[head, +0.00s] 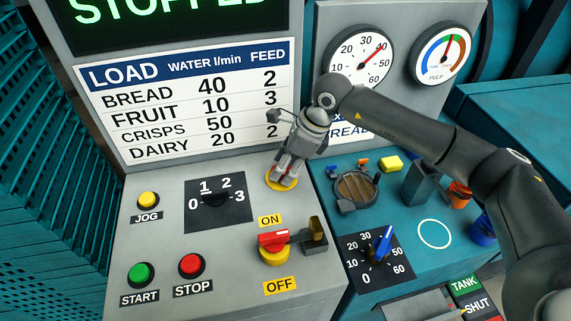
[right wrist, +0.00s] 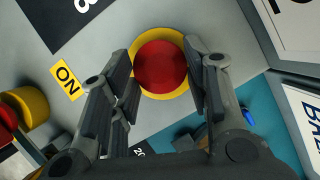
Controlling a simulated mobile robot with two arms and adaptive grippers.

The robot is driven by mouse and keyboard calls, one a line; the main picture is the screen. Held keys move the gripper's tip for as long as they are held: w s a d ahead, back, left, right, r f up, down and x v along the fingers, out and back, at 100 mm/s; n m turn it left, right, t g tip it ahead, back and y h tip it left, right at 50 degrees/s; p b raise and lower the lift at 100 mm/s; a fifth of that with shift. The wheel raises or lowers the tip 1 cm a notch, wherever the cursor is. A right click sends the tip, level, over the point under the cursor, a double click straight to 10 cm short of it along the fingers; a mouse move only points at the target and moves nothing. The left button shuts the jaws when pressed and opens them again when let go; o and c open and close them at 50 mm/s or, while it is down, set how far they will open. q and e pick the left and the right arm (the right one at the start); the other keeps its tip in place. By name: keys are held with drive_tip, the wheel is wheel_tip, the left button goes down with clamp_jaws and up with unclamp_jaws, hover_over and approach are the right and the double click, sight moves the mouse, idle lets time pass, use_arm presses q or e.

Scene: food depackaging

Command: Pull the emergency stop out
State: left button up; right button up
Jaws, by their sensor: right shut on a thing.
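The emergency stop is a round red button (right wrist: 160,68) on a yellow ring, seen in the right wrist view. In the head view its yellow ring (head: 281,184) shows on the grey panel, and my gripper hides the red button. My right gripper (head: 285,175) points down over it. In the right wrist view the two fingers (right wrist: 161,82) stand on either side of the red button, shut on it. Whether the button is pressed in or out cannot be told. My left gripper is not in view.
A red-handled ON/OFF switch (head: 273,248) stands just in front. A numbered selector (head: 215,198), a yellow JOG button (head: 148,200), a green START button (head: 141,274) and a red STOP button (head: 191,265) lie left. A teal bench (head: 400,262) with a blue-pointer dial (head: 382,245) is right.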

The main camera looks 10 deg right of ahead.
drive_tip(key=shift+r+b, duration=0.25)
drive_tip(key=shift+b, duration=0.15)
drive_tip(key=shift+r, duration=0.3)
drive_tip(key=shift+w+r, duration=0.1)
drive_tip(key=o, duration=1.2)
drive_tip(key=shift+r, duration=0.1)
drive_tip(key=shift+o, duration=1.4)
